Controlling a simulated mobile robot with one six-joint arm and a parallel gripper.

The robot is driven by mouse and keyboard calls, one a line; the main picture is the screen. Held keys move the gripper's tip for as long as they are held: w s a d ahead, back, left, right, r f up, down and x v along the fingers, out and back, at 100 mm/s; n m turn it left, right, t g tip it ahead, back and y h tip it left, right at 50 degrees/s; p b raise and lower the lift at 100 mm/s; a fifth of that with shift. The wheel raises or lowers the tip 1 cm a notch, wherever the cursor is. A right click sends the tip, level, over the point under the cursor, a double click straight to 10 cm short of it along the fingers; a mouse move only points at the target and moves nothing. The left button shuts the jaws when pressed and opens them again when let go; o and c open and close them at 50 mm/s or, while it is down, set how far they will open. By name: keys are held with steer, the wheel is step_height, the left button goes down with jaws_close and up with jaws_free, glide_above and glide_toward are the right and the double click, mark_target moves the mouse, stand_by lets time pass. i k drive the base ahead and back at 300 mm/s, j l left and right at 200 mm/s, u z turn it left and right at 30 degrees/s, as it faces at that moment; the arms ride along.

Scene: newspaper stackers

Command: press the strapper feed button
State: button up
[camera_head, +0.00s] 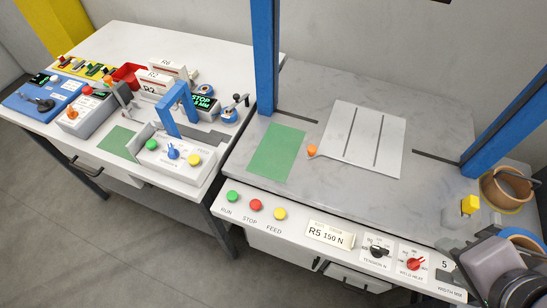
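The strapper is the machine with a blue arch (266,60) over a grey worktop. Its white front panel (300,245) carries a green RUN button (232,197), a red STOP button (255,205) and a yellow FEED button (279,214), each labelled below. The FEED button is uncovered. My gripper (462,254) is at the bottom right, over the right end of the panel and well to the right of the FEED button. It is partly hidden by my wrist and cut by the frame, so its opening is unclear.
A black tension knob (378,252) and a red weld heat knob (414,264) lie between the gripper and the buttons. Another yellow button (470,204) sits at the right. A second white table (200,50) at left holds small devices, including a box with another yellow button (194,160).

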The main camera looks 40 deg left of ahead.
mark_target(279, 213)
steer(key=u, duration=0.4)
steer(key=j+u, duration=0.15)
steer(key=u, duration=0.7)
steer(key=i+u, duration=0.1)
steer(key=u, duration=0.3)
steer(key=j, duration=0.1)
